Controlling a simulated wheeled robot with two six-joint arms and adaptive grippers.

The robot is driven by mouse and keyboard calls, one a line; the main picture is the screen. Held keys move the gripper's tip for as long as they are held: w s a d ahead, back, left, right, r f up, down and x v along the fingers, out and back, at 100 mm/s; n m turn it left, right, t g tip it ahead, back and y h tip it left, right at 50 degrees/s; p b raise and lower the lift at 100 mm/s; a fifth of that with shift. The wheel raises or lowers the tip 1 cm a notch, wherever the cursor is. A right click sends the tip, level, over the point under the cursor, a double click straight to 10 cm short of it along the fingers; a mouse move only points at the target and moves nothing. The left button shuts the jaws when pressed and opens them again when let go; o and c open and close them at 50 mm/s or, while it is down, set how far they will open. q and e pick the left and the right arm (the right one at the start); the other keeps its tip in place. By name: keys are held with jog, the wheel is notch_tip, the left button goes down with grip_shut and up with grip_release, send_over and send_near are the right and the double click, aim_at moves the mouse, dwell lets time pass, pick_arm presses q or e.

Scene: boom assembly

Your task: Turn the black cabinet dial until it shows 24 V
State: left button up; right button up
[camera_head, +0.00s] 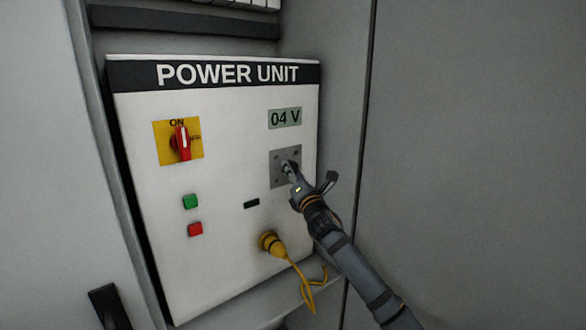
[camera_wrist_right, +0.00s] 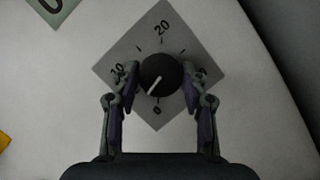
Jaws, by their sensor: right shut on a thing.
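The black dial (camera_wrist_right: 161,75) sits on a grey square plate marked 0, 10 and 20. In the right wrist view its white pointer line points down and left, a little past the 0 mark toward the 10. My right gripper (camera_wrist_right: 161,82) is shut on the dial, one finger on each side; the right finger covers part of a mark. In the head view the right gripper (camera_head: 290,172) hides most of the dial on its plate (camera_head: 284,154). The display (camera_head: 285,118) above reads 04 V. My left gripper is not in view.
The white POWER UNIT panel (camera_head: 225,180) carries a red rotary switch (camera_head: 182,143) on a yellow plate, a green button (camera_head: 190,202) and a red button (camera_head: 195,229). A yellow plug (camera_head: 271,243) with a looped cable sits below the dial, close to my right arm.

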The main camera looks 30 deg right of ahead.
jog(key=m+g+y+p, duration=0.2)
jog(key=m+p, duration=0.3)
jog(key=m, duration=0.3)
jog(key=m+g+y+p, duration=0.2)
jog(key=m+p, duration=0.4)
jog(key=m, duration=0.2)
jog(key=m+g+y+p, duration=0.2)
jog(key=m+g+p, duration=0.1)
jog(key=m+p, duration=0.3)
jog(key=shift+d+r+m+y, duration=0.3)
jog(key=shift+d+r+m, duration=0.05)
jog(key=shift+m, duration=0.65)
jog(key=shift+d+f+m+t+y+b, duration=0.15)
jog(key=shift+m+y+b, duration=0.8)
jog(key=shift+m+b, duration=0.5)
jog(key=shift+r+m+t+y+b, duration=0.15)
jog(key=shift+m+y+b, duration=0.95)
jog(key=shift+b, duration=0.55)
jog(key=shift+m, duration=0.25)
